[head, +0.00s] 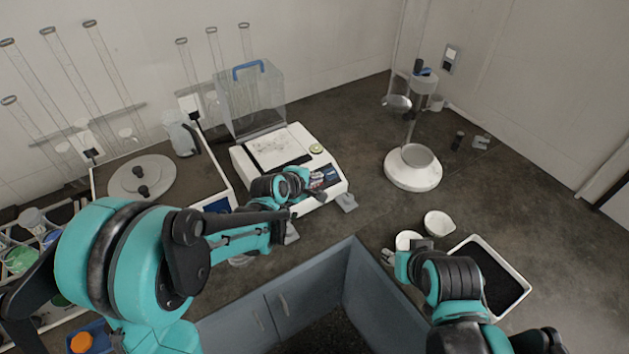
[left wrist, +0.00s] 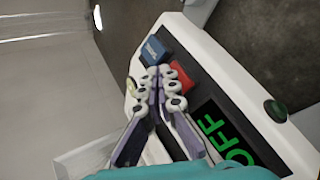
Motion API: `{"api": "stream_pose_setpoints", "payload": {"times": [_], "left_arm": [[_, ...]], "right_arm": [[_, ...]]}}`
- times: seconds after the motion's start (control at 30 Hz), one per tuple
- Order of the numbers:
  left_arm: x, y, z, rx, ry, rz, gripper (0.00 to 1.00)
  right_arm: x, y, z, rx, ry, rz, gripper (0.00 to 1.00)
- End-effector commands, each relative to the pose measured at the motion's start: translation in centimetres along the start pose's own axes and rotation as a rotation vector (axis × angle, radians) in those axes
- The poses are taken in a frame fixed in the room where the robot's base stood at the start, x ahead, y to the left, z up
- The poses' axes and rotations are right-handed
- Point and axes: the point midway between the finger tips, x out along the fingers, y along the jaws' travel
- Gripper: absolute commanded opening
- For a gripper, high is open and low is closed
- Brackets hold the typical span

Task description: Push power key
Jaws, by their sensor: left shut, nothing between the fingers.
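The white shaker (head: 258,157) stands on the counter in the head view, with a dark front panel. In the left wrist view the panel shows a blue key (left wrist: 153,50), a red key (left wrist: 182,74) and a display (left wrist: 222,135) reading OFF in green. Which key is the power key is not legible. My left gripper (head: 313,190) is in front of the panel. In the left wrist view its shut, empty fingertips (left wrist: 162,72) appear right by the two keys; contact cannot be told. My right gripper (head: 392,257) is low, beside a white bowl; its fingers are unclear.
A clear box with a blue handle (head: 249,70) stands behind the shaker. A white-based stand (head: 412,176) is to the right. White bowls (head: 438,223) and a white tray (head: 515,307) lie near my right arm. A round-plated device (head: 142,177) is at left.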

Motion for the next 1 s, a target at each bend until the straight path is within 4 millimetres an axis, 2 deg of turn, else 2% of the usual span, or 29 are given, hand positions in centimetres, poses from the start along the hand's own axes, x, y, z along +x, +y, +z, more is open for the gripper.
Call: {"api": "stream_pose_setpoints", "payload": {"times": [1.0], "left_arm": [[0.61, -0.44, -0.47, 0.000, 0.000, 0.000, 0.00]], "right_arm": [[0.65, 0.00, 0.47, 0.000, 0.000, 0.000, 0.40]]}}
